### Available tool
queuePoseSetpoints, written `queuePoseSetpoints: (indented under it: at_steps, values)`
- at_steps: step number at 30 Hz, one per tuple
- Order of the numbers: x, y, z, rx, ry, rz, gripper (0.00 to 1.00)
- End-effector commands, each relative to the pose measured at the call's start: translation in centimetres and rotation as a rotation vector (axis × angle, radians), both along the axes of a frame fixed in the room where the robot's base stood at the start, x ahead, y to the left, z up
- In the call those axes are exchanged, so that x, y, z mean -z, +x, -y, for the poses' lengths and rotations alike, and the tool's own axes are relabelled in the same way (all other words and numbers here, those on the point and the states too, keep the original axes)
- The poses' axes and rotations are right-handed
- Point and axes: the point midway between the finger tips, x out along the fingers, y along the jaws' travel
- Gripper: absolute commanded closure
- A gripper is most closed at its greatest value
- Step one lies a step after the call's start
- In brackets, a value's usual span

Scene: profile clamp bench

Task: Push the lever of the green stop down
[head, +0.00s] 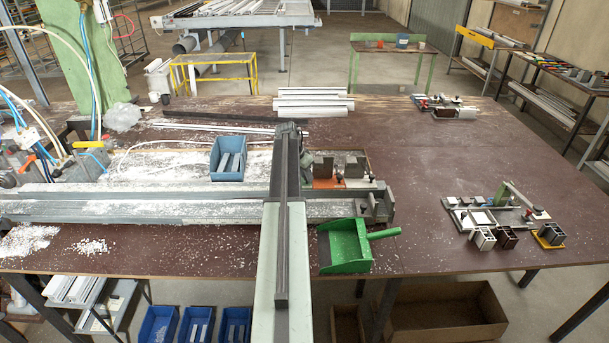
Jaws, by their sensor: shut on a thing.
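The green stop (501,195) is a small green block on the clamp fixture at the right side of the bench. A grey lever (524,196) starts near its top and slants down to the right toward a small red part. The lever's exact link to the green block is too small to tell. My arm reaches up the middle of the head view and ends over the bench, well left of the green stop and apart from it. My gripper's fingers do not show; they are hidden behind the end of my arm.
A green dustpan (345,246) lies at the front edge, between my arm and the fixture. Dark and silver profile blocks (482,238) stand before the stop. Another fixture (446,106) sits at the back right. The brown bench top (420,185) left of the stop is clear.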

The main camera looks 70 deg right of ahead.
Motion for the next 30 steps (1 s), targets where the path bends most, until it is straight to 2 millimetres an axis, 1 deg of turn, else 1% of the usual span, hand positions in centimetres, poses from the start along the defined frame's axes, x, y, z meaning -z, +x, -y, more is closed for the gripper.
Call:
queuePoseSetpoints:
  at_steps: [1,2,3,11,14,17,25,27,30]
  values:
    - [0.0,0.0,0.1,0.000,-0.002,-0.001,1.00]
    - [0.0,0.0,0.1,0.001,-0.002,0.000,0.71]
    - [0.0,0.0,0.1,0.001,-0.002,0.000,0.69]
    - [0.0,-0.1,0.1,0.001,-0.001,0.000,0.69]
    - [-0.4,0.0,-0.1,0.001,-0.001,0.000,0.69]
    - [-1.5,0.1,-0.4,0.001,-0.001,0.000,0.69]
    - [-6.2,0.8,-2.0,0.001,-0.001,0.000,0.69]
    - [-7.1,1.0,-2.4,0.000,-0.001,0.000,0.69]
    - [-7.5,1.1,-2.7,0.001,-0.001,0.000,0.69]
